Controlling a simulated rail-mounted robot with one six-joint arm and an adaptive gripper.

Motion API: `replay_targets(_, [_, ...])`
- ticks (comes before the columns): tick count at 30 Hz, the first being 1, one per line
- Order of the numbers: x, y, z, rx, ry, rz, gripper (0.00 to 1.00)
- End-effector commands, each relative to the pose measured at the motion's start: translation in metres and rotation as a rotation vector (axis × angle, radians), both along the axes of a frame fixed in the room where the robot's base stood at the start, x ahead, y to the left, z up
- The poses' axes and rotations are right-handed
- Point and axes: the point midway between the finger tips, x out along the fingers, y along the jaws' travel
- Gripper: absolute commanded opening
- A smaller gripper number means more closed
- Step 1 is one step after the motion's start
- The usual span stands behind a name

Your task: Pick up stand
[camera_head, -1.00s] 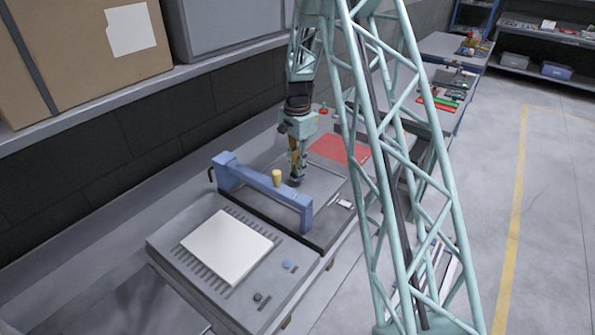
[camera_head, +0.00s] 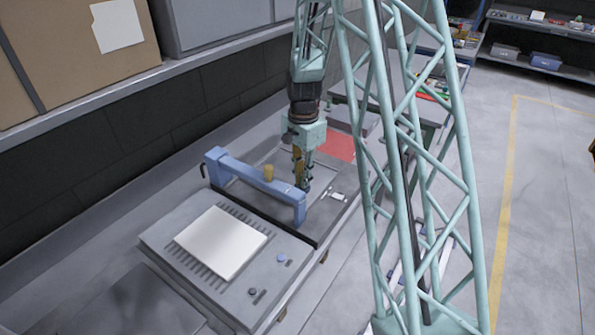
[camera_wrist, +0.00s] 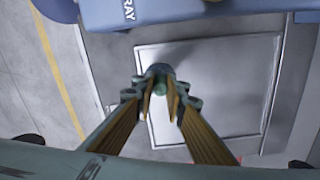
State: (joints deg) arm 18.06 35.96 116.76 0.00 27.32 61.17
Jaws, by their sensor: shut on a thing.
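My gripper (camera_head: 303,180) hangs down just behind the blue arch on the workbench. In the wrist view, its two fingers (camera_wrist: 160,95) are closed on a small blue-grey and teal piece, which I take for the stand (camera_wrist: 158,70). The fingers hide part of it, and its full shape does not show. In the head view it is a small dark shape at the fingertips. The piece is over a flat grey plate (camera_wrist: 215,100); I cannot tell whether it touches the plate.
A white plate (camera_head: 220,242) lies on the near bench. A red mat (camera_head: 335,147) lies beyond my gripper. A shelf with boxes runs above at left.

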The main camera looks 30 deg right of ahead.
Motion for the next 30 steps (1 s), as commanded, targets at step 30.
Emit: replay_targets(30, [-0.029,0.005,0.003,-0.001,-0.001,0.000,0.00])
